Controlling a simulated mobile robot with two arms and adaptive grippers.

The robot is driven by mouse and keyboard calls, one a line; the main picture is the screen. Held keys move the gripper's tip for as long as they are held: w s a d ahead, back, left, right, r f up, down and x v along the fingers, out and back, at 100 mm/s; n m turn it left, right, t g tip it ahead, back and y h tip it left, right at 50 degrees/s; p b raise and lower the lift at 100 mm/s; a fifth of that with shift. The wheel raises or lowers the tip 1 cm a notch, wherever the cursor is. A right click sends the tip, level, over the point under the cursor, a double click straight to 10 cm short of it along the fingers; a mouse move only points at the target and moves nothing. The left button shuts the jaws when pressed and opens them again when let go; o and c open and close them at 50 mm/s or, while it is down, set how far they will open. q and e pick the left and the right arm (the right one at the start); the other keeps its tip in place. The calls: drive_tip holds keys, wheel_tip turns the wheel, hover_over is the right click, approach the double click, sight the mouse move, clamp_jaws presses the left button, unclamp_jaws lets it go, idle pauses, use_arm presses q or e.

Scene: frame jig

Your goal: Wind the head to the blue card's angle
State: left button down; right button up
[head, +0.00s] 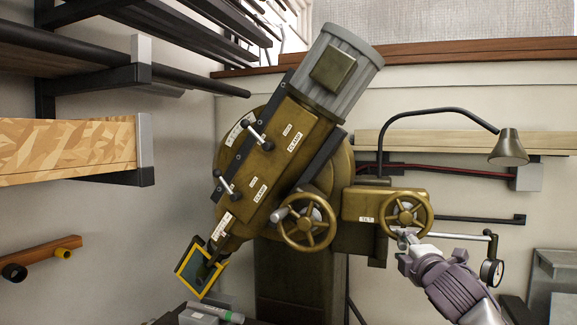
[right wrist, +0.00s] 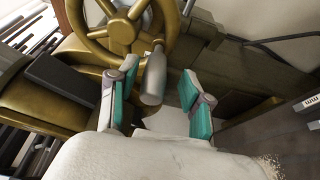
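The machine's bronze head (head: 285,145), with a grey ribbed motor (head: 340,72) on top, leans with its motor end to the upper right. A pale scale plate shows at its left edge, too small to read. A spoked handwheel (head: 405,213) sits on the box labelled TILT, and also fills the top of the right wrist view (right wrist: 122,30). My right gripper (head: 404,237) is just below this wheel. In the right wrist view its teal-padded fingers (right wrist: 160,102) stand apart, with the wheel's grey handle (right wrist: 153,78) between them. I cannot make out a blue card. My left gripper is not in view.
A second handwheel (head: 307,222) with a grey handle sits to the left. Two clamp levers (head: 261,136) are on the head. A yellow-framed guard (head: 200,268) hangs at the lower end. A lamp (head: 509,148) and dial gauge (head: 491,272) stand to the right. Wood boards (head: 70,148) are racked left.

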drive_tip(key=shift+r, duration=0.15)
drive_tip(key=shift+a, duration=0.1)
drive_tip(key=s, duration=0.7)
drive_tip(key=shift+s+d+r, duration=0.1)
drive_tip(key=shift+s+d, duration=0.1)
drive_tip(key=shift+d, duration=0.1)
